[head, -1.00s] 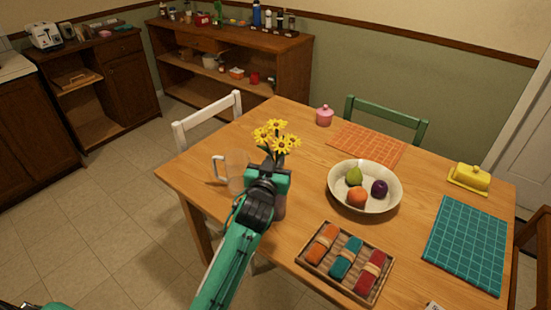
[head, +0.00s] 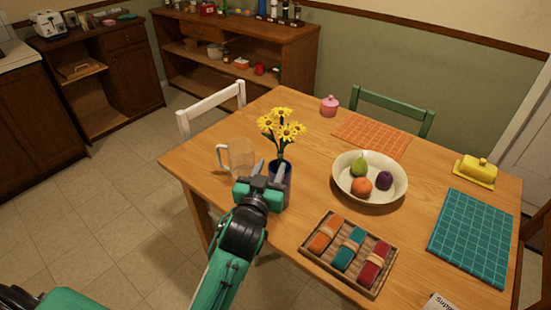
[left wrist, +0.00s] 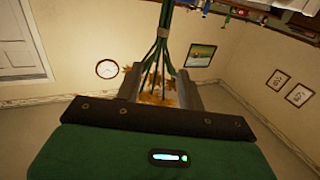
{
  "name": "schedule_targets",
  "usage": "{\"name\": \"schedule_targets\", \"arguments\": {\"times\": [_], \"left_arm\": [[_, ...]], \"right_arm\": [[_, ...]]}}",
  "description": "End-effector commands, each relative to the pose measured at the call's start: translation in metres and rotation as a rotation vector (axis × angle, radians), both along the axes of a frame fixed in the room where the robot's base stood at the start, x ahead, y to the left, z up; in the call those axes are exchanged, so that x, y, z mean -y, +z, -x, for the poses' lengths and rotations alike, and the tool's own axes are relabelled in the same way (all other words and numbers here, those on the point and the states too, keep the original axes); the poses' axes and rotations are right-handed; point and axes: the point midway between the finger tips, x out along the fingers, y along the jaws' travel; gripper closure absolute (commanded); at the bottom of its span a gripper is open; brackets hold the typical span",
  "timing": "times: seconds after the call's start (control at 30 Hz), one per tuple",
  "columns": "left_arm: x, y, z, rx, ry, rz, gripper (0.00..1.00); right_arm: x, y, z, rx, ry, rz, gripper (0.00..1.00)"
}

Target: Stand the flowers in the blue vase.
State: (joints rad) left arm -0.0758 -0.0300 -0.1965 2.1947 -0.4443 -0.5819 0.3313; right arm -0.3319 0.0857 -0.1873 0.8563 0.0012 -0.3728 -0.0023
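The yellow flowers (head: 283,126) stand upright on green stems in the dark blue vase (head: 287,190), near the table's left edge. My left gripper (head: 269,170) is in front of the vase and partly hides it. Its two fingers are spread apart and point towards the vase and stems. In the left wrist view, the green stems (left wrist: 160,52) fan out past the gap between the fingers (left wrist: 158,88), with orange-yellow blooms partly hidden behind the gripper. The fingers do not appear closed on the stems. The vase is not clear in that view. My right gripper is out of view.
A clear glass mug (head: 238,158) stands just left of the vase. A cream bowl (head: 345,188) with fruit and a tray of rolled cloths (head: 310,251) lie to the right. A pink jar (head: 329,106) stands behind. A white chair (head: 213,108) is at the left edge.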

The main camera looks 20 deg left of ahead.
Motion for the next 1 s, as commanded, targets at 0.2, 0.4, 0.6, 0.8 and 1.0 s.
{"name": "schedule_targets", "arguments": {"times": [0.2, 0.4, 0.6, 0.8, 1.0], "left_arm": [[0.002, -0.001, 0.023, -0.001, -0.001, 0.001, 0.61], [0.002, 0.0, 0.027, 0.0, 0.0, 0.0, 0.61], [0.002, 0.0, 0.027, 0.0, 0.0, 0.0, 0.61], [0.001, -0.001, 0.027, -0.004, 0.0, 0.0, 0.61], [-0.012, -0.045, 0.05, -0.184, 0.016, -0.007, 0.61]], "right_arm": [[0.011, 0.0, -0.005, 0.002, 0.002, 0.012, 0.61], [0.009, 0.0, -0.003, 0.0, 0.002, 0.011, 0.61], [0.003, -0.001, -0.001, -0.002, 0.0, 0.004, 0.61], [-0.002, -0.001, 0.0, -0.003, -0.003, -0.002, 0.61], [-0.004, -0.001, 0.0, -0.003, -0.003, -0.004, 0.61]]}}
